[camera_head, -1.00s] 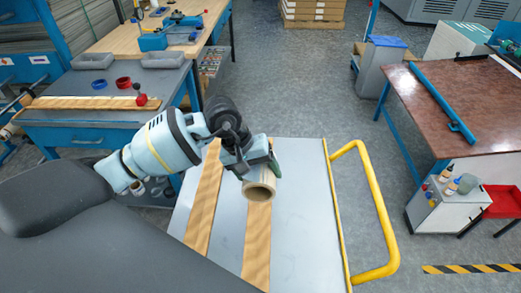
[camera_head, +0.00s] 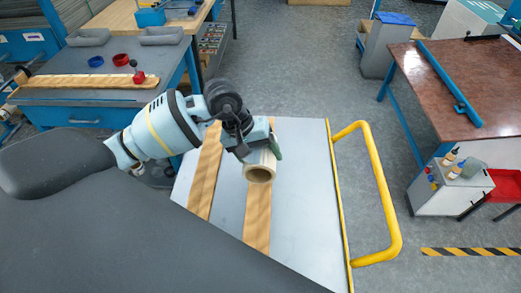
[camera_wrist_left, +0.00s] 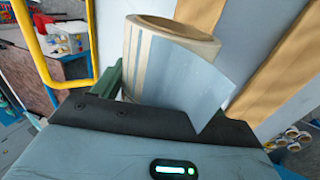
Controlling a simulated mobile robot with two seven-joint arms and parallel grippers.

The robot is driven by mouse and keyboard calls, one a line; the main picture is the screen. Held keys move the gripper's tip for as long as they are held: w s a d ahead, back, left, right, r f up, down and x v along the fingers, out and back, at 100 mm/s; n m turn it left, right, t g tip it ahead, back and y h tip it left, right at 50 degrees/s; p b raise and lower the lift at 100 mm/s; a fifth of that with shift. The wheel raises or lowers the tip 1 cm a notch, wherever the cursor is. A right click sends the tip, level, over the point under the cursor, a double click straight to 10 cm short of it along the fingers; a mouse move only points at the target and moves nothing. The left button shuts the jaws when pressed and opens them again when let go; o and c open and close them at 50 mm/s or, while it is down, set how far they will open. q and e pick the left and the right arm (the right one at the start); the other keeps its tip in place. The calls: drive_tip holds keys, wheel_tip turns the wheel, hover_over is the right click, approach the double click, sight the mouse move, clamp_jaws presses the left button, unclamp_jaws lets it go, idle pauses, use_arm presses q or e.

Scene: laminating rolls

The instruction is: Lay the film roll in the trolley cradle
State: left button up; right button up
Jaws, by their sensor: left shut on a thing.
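The film roll (camera_head: 260,170) is a short pale cylinder with a hollow tan core, its open end facing the head camera. My left gripper (camera_head: 252,150) is shut on it and holds it over the trolley. In the left wrist view the roll (camera_wrist_left: 150,60) sits between the fingers, with a loose blue-grey flap of film on its side. The trolley (camera_head: 306,200) has a flat grey top with two wooden strips, the cradle (camera_head: 257,215) rails, running along it. The roll overlaps the right-hand strip in the head view; I cannot tell whether it touches. My right gripper is not in view.
A yellow handle (camera_head: 385,200) stands at the trolley's right side. A blue bench (camera_head: 100,100) with trays is at the left. A brown-topped table (camera_head: 460,90) and a small white cabinet (camera_head: 450,188) are at the right. Grey floor lies between.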

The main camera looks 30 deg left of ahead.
use_arm(q)
drive_tip(key=shift+f+b, duration=0.65)
drive_tip(key=shift+f, duration=1.25)
drive_tip(key=shift+f+b, duration=0.75)
drive_tip(key=shift+f, duration=0.45)
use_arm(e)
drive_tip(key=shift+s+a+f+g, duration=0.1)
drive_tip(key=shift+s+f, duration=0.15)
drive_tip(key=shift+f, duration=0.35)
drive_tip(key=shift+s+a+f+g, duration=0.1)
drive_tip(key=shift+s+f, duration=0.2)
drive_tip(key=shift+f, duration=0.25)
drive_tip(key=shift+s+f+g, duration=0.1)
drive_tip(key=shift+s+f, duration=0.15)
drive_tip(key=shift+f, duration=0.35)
use_arm(q)
drive_tip(key=o, duration=1.2)
drive_tip(key=shift+o, duration=0.2)
drive_tip(key=v, duration=0.8)
drive_tip(key=shift+d, duration=0.1)
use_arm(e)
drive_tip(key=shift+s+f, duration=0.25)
